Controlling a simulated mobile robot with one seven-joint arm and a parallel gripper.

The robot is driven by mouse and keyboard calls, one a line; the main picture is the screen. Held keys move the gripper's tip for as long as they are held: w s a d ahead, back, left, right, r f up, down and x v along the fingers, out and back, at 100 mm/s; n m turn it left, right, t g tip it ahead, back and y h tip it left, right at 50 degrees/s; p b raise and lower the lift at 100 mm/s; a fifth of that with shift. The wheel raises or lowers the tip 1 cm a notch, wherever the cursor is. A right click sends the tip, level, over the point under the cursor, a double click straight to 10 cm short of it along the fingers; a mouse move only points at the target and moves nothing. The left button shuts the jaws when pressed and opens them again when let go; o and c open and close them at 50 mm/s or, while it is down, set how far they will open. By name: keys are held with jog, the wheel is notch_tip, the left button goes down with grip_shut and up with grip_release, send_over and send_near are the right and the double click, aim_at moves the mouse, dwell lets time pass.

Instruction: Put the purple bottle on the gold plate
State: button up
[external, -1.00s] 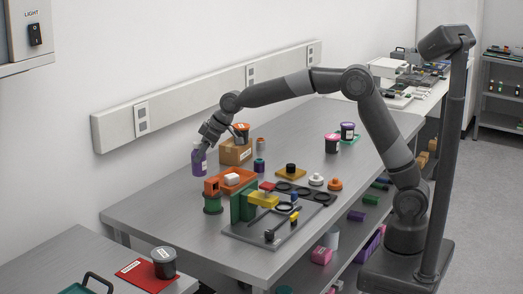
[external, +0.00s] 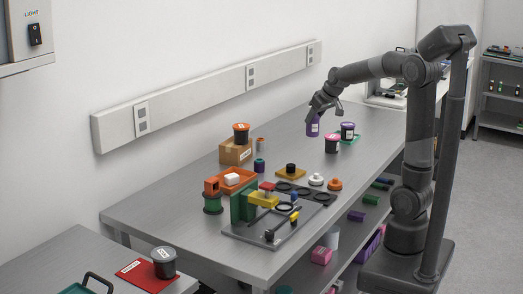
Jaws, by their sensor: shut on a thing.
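The purple bottle (external: 313,126) has a pale label and hangs upright in my gripper (external: 316,110). My gripper is shut around its upper part, over the far part of the table; the exact height of the bottle above the tabletop is hard to tell.
A grey fixture board (external: 250,236) with several parts lies in front of the plate.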

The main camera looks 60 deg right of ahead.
jog(key=shift+m, duration=0.3)
jog(key=shift+w+a+f, duration=0.95)
jog(key=shift+a+f, duration=0.1)
jog(key=shift+f, duration=0.8)
jog(key=shift+w+a+f, duration=1)
jog(key=shift+a+f, duration=0.1)
jog(key=shift+f, duration=0.75)
jog(key=shift+w+a+f, duration=0.95)
jog(key=shift+a+f, duration=0.1)
jog(key=shift+f, duration=0.8)
jog(key=shift+f, duration=0.2)
jog(key=o, duration=1.1)
